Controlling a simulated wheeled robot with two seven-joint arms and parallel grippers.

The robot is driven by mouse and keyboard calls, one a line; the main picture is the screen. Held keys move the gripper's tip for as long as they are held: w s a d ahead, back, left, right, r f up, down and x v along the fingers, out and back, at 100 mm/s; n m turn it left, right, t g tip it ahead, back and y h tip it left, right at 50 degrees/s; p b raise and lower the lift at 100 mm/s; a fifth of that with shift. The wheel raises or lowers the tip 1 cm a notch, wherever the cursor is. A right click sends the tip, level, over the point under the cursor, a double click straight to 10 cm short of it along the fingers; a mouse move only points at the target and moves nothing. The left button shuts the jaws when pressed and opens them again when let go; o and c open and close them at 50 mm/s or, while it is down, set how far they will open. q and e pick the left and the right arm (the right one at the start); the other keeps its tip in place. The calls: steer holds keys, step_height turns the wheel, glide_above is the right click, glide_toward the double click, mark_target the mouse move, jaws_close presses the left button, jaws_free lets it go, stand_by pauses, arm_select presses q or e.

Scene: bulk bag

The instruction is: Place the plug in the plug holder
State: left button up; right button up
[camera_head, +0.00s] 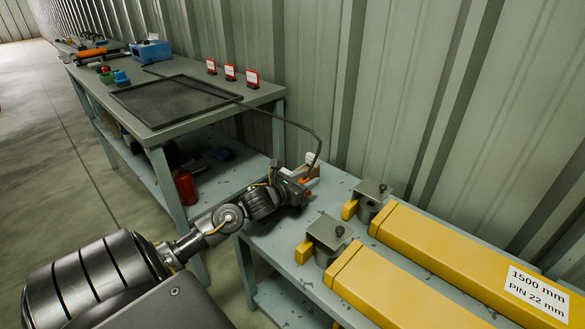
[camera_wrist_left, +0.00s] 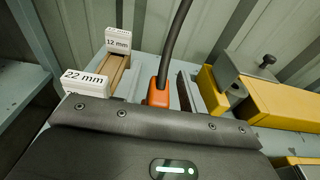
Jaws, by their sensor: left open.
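The orange plug (camera_wrist_left: 157,92) with a thick dark cable stands up just beyond the housing of my left gripper in the left wrist view. In the head view the orange plug (camera_head: 305,180) shows small beside the tip of my left gripper (camera_head: 300,182), which is open. The cable arches from it back to the far table. I cannot make out the plug holder for certain. My right gripper is not in view.
A wooden block (camera_wrist_left: 118,76) with "12 mm" (camera_wrist_left: 118,40) and "22 mm" (camera_wrist_left: 85,80) labels stands left of the plug. Two long yellow beams (camera_head: 455,250) with grey end brackets fill the bench's right side. The corrugated wall (camera_head: 320,70) closes the back.

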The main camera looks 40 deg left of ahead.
arm_select(q)
steer(key=s+r, duration=0.1)
steer(key=s, duration=1)
steer(key=shift+d+r, duration=0.2)
steer(key=shift+r, duration=0.15)
